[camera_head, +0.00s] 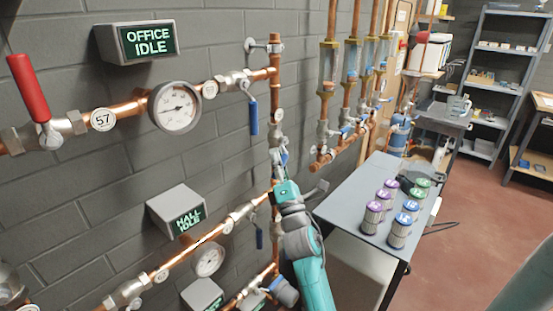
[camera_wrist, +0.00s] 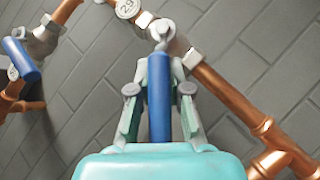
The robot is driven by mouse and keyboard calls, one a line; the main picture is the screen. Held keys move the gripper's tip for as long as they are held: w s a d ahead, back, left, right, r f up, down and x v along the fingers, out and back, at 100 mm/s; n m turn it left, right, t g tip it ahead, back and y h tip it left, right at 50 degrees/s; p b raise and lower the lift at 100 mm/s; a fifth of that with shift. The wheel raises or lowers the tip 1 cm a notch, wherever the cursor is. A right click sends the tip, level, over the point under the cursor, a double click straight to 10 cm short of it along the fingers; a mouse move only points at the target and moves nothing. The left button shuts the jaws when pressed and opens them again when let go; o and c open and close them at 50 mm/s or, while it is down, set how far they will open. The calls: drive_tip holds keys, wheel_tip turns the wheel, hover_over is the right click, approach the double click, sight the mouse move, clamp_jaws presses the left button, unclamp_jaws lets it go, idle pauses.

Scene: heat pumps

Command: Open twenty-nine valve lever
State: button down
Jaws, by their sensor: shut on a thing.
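The valve with the round white tag 29 (camera_wrist: 128,8) shows at the top of the wrist view, on a copper pipe (camera_wrist: 228,90) running down to the right. Its blue lever (camera_wrist: 158,100) points down the picture, at a slant to the pipe. My gripper (camera_wrist: 160,72) has one finger on each side of the lever and is shut on it. In the head view my gripper (camera_head: 284,170) is at the vertical copper pipe left of the grey table. There the lever is small and hard to make out.
Another blue-handled valve (camera_wrist: 22,62) is close on the left in the wrist view. A grey table (camera_head: 350,193) with several labelled cylinders (camera_head: 372,217) stands right of my arm. A gauge (camera_head: 175,107) and a red lever (camera_head: 28,88) are on the upper left pipe. Open floor lies at right.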

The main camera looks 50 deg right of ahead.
drive_tip(key=shift+f, duration=0.15)
drive_tip(key=c, duration=1.1)
unclamp_jaws()
drive_tip(key=shift+c, duration=0.2)
drive_tip(key=shift+r, duration=0.2)
